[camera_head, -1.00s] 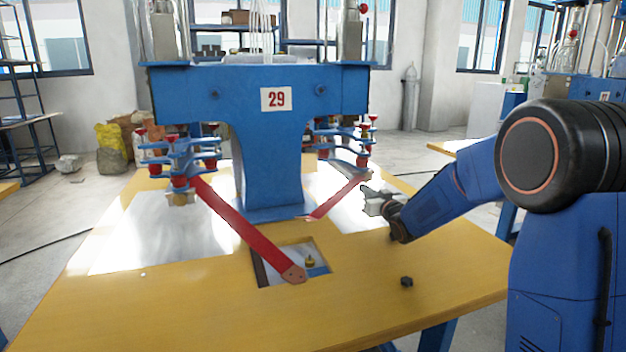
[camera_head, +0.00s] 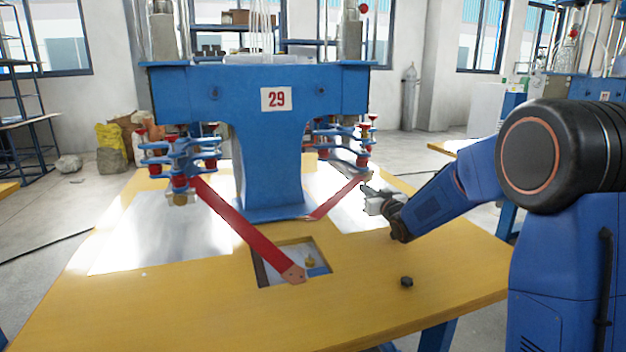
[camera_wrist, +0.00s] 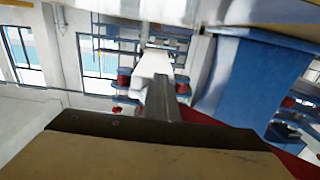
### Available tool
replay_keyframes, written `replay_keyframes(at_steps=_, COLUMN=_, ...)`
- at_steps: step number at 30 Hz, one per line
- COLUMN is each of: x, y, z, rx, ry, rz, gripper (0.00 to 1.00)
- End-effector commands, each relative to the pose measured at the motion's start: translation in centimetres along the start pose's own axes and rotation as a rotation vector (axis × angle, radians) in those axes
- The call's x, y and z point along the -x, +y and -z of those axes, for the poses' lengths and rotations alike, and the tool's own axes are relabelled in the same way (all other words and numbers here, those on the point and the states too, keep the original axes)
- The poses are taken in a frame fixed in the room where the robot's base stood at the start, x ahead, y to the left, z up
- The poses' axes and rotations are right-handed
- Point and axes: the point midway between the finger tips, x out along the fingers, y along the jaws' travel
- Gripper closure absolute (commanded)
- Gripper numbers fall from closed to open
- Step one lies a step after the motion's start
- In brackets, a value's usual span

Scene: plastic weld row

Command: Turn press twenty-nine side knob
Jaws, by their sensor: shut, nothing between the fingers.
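Press 29 (camera_head: 277,98) is a blue machine with a number plate, standing on a yellow table. Red-capped knobs (camera_head: 364,147) sit on the clamp arms at its right side; I cannot tell which knob is the side knob. My gripper (camera_head: 367,190) is shut and empty, just below and in front of the right clamp, near the end of the right red bar. Contact with the clamp cannot be made out. In the wrist view my gripper (camera_wrist: 158,85) points toward blue clamp parts with red caps (camera_wrist: 182,85), partly hidden by the fingers.
A long red bar (camera_head: 240,228) crosses the table to an opening with a brass piece (camera_head: 310,262) inside. A small black knob-like piece (camera_head: 407,282) is on the front right of the yellow table (camera_head: 370,310). The table's front right is otherwise clear.

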Motion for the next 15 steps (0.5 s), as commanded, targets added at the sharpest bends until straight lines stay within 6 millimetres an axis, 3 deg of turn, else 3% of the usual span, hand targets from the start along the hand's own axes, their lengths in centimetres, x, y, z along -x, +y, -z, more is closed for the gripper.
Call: replay_keyframes(at_steps=15, x=-0.04, y=0.96, z=0.13, rx=0.000, ry=0.006, rz=-0.001, gripper=1.00)
